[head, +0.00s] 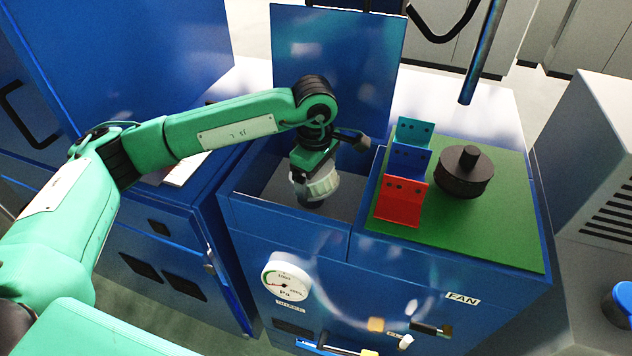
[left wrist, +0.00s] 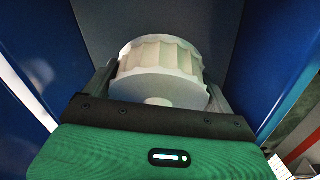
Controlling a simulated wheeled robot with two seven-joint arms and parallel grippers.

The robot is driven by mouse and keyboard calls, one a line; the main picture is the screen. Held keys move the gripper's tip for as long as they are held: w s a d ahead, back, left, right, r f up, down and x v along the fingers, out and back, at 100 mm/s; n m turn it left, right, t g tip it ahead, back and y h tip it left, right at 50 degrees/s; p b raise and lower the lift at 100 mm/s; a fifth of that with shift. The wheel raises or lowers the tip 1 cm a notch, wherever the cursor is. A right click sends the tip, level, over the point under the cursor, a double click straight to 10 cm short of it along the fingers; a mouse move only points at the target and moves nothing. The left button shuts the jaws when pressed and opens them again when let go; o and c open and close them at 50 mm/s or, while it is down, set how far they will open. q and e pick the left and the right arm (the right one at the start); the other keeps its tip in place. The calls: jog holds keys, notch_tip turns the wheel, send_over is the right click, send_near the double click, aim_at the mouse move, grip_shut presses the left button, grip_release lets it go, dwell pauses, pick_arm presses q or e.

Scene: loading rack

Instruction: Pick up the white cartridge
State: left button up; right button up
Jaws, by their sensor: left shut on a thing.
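The white cartridge (head: 321,184) is a round, ribbed white piece inside the open compartment of the blue cabinet in the head view. It also shows in the left wrist view (left wrist: 160,58), between the two fingers. My left gripper (head: 312,188) reaches down into the compartment and is shut on the cartridge, with a finger on each side in the left wrist view (left wrist: 162,85). Whether the cartridge touches the compartment floor cannot be told. My right gripper is not in view.
The compartment's blue walls (head: 290,225) stand close around my left gripper. To the right, a green mat (head: 480,232) bears a dark round knobbed part (head: 464,172) and red, blue and teal brackets (head: 400,203). A raised blue lid (head: 335,50) stands behind. A gauge (head: 287,277) is on the front.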

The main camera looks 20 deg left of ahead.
pick_arm(q)
notch_tip(320, 180, up, 22)
jog(key=b, duration=0.1)
jog(key=shift+r, duration=0.25)
dwell(0.9)
dwell(0.6)
